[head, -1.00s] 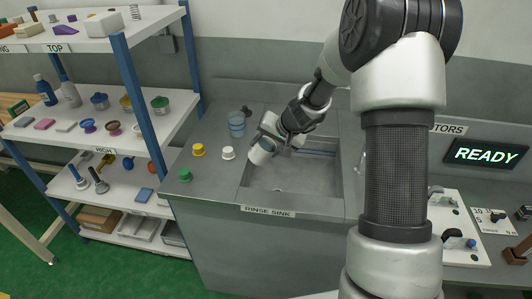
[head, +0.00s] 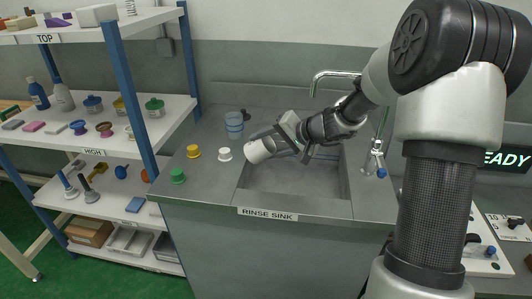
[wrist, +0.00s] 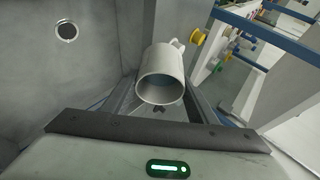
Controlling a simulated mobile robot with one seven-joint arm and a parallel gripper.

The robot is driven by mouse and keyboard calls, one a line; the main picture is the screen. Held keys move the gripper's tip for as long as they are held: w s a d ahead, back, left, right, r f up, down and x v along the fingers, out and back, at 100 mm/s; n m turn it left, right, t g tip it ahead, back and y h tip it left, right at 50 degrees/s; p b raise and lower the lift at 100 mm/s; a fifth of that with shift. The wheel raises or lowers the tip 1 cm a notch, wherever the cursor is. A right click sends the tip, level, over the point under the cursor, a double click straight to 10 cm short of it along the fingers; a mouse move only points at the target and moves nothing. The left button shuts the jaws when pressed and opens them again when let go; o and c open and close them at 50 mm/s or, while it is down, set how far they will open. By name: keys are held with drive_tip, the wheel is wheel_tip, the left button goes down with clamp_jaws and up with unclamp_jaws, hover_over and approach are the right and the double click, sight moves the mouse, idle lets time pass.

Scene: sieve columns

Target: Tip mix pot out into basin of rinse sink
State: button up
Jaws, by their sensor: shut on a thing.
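The mix pot, a pale grey-white mug-like vessel (head: 260,150), is held tilted well over above the left part of the rinse sink basin (head: 300,185). My gripper (head: 284,140) is shut on it. In the wrist view the pot (wrist: 162,68) sits between the fingers of my gripper (wrist: 160,100), with its round mouth towards the camera and its handle at upper right. The inside looks bluish grey; whether it holds anything I cannot tell. No stream is visible. The basin's drain (wrist: 66,31) shows at left in the wrist view.
A translucent blue cup (head: 234,124) and yellow (head: 193,151), white (head: 225,154) and green (head: 177,175) knobs stand on the counter left of the basin. A loaded shelf rack (head: 120,90) stands at far left.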

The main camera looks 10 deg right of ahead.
drive_tip(key=t+y+b, duration=0.1)
drive_tip(key=b, duration=0.1)
drive_tip(key=d+f+m+t+y+b, duration=0.1)
drive_tip(key=y+b, duration=0.1)
drive_tip(key=shift+s+d+f, duration=0.1)
drive_tip(key=shift+s, duration=0.05)
drive_tip(key=y+b, duration=0.1)
drive_tip(key=b, duration=0.1)
drive_tip(key=shift+d+m+t+y+b, duration=0.1)
drive_tip(key=shift+m+t+y+b, duration=0.2)
drive_tip(key=shift+t, duration=0.1)
drive_tip(key=shift+s+d+b, duration=0.1)
drive_tip(key=shift+d+b, duration=0.05)
drive_tip(key=shift+b, duration=0.2)
drive_tip(key=y, duration=0.1)
drive_tip(key=m+t+y, duration=0.1)
drive_tip(key=t, duration=0.1)
drive_tip(key=shift+s+d+r+m+y, duration=0.1)
drive_tip(key=shift+d+r+m+y, duration=0.2)
drive_tip(key=shift+d+y, duration=0.1)
drive_tip(key=shift+r+p, duration=0.1)
drive_tip(key=shift+p, duration=0.25)
idle(0.9)
